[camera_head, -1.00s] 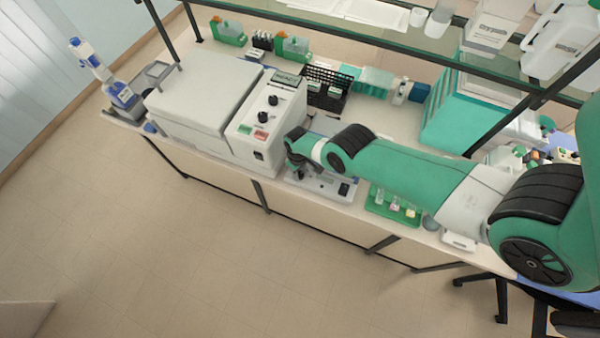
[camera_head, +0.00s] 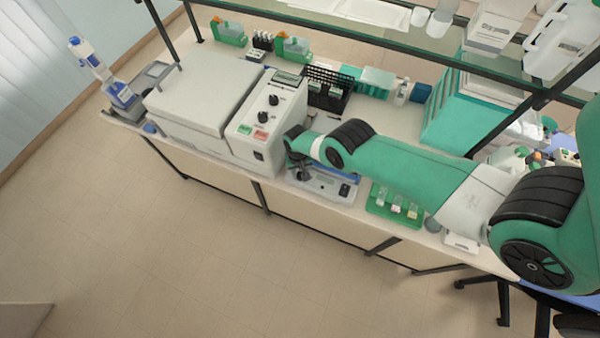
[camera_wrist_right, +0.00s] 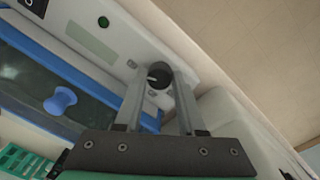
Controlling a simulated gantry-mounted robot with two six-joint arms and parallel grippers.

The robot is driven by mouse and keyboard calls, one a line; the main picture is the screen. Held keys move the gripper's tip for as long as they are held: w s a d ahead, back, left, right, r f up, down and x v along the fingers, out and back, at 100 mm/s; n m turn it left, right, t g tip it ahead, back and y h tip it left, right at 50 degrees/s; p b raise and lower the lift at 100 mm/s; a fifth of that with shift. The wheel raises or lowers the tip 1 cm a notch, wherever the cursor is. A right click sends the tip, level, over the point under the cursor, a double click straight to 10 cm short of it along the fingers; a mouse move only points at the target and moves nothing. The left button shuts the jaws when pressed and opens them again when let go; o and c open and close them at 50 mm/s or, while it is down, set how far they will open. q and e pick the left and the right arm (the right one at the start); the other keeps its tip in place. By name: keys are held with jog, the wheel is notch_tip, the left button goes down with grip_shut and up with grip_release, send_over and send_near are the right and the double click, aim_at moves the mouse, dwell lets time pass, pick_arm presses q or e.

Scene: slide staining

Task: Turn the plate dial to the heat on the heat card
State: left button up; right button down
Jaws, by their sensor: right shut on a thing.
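The plate (camera_head: 322,186) is a low white unit with a blue-edged top, at the bench's front beside the grey machine. In the right wrist view its white front panel (camera_wrist_right: 92,42) carries a round black dial (camera_wrist_right: 159,74) with a pale pointer mark. My right gripper (camera_wrist_right: 158,82) has its two fingers on either side of the dial and is shut on it. In the head view my right gripper (camera_head: 300,172) is at the plate's left end, and my arm hides part of the plate. I cannot make out the heat card. My left gripper is not in view.
The grey machine (camera_head: 205,90) with black knobs stands close on the left. A black rack (camera_head: 328,88) is behind. A green tray (camera_head: 384,208) with small items lies to the right. A glass shelf (camera_head: 395,40) runs above. A blue knob (camera_wrist_right: 60,100) sits on the plate's top.

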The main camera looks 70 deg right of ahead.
aim_at(299, 175)
dwell(0.3)
jog(key=c, duration=0.5)
grip_release()
jog(key=r+p, duration=0.5)
jog(key=r, duration=0.1)
jog(key=r+p, duration=0.5)
jog(key=p, duration=0.1)
jog(key=shift+w+a+r+p, duration=0.15)
jog(key=shift+a+r+p, duration=0.05)
jog(key=shift+r+p, duration=0.15)
